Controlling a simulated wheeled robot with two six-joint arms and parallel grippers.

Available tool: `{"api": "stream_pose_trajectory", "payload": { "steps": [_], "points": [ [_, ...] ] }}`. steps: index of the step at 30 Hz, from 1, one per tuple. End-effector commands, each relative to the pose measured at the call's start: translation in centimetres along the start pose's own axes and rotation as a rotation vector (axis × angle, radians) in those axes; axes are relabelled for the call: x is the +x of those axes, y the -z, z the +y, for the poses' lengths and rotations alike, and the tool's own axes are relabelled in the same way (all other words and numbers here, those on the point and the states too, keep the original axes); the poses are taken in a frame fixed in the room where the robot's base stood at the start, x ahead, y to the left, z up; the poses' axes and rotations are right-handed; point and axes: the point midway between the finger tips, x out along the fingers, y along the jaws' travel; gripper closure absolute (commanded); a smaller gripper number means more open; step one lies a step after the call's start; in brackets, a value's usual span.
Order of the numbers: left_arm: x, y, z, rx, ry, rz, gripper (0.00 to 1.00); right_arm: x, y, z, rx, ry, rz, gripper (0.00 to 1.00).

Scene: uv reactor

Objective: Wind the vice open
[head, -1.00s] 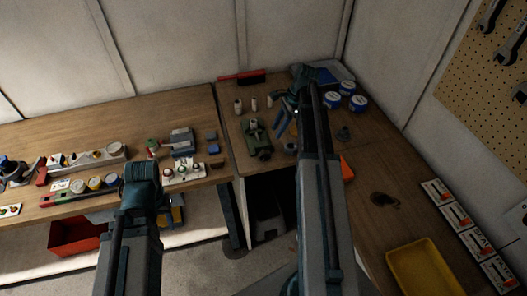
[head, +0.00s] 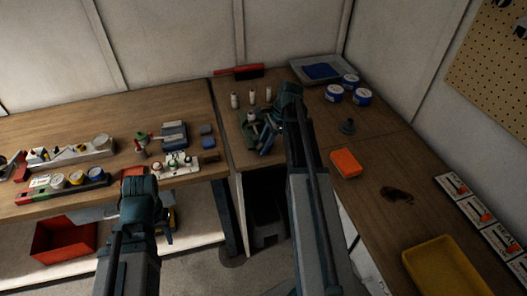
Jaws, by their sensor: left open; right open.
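The green vice (head: 247,128) stands on the bench near the inner corner. It is partly hidden by my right gripper. My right gripper (head: 266,141) reaches down from the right arm's teal wrist, open, over the right side of the vice. I cannot tell whether it touches the vice, and the vice's handle is not clear from here. My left arm comes up at the lower left, in front of the left bench. Its gripper is not visible.
Small white bottles (head: 252,96) stand behind the vice. Blue-and-white tins (head: 351,80) and a grey tray (head: 309,68) are at the back right. An orange box (head: 346,163) and a yellow tray (head: 410,263) lie on the right bench. Several tools and parts crowd the left bench.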

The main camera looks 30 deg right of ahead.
Motion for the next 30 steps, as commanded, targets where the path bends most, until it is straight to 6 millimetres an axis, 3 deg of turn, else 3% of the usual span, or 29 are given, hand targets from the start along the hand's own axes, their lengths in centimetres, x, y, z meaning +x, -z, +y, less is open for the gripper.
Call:
{"api": "stream_pose_trajectory", "payload": {
  "steps": [10,15,18,30],
  "points": [
    [0.43,0.02,0.04,0.0,0.0,0.0,0.56,0.47,-0.02,-0.01,0.001,0.0,0.0,0.56],
    [0.43,0.02,0.04,0.0,0.0,0.0,0.56,0.47,-0.02,-0.01,0.001,0.0,0.0,0.87],
    [0.43,0.03,0.04,0.0,0.0,0.0,0.56,0.47,-0.01,-0.01,0.001,0.0,0.0,1.0],
    [-0.02,0.0,0.0,0.0,0.0,0.0,0.56,0.47,-0.21,0.04,0.001,-0.001,0.046,1.0]
  ]
}}
